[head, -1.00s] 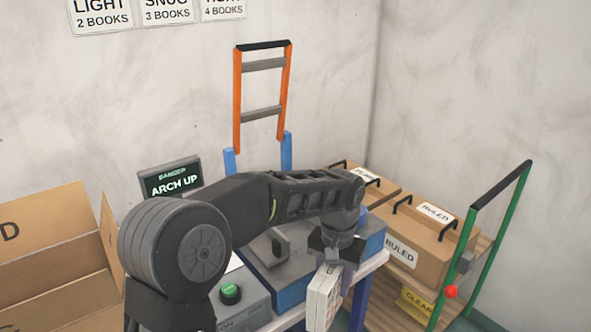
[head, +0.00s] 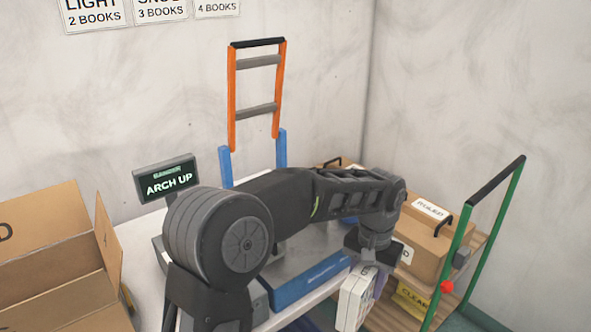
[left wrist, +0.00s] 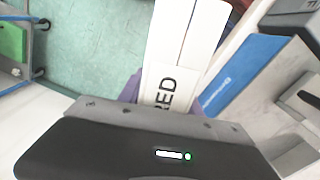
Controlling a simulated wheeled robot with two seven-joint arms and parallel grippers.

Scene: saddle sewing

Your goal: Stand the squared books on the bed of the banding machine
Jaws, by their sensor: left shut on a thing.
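My left gripper (head: 368,262) is shut on the white books (head: 354,298), which hang below it at the table's right front. In the left wrist view the books (left wrist: 185,40) show white with a label whose visible letters read "RED"; purple finger parts show beside them. The banding machine has a blue and grey bed (head: 308,285), partly hidden behind my arm; it also shows in the left wrist view (left wrist: 238,78). The books are beside the bed, apart from it in the wrist view. The orange arch (head: 232,100) stands raised. My right gripper is in neither view.
A display (head: 168,180) reads "ARCH UP". An open cardboard box (head: 50,255) stands at left. A cart with a green handle (head: 490,240) at right carries boxes (head: 420,240) labelled "RULED". A yellow "CLEAR" sign (head: 408,298) is near it.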

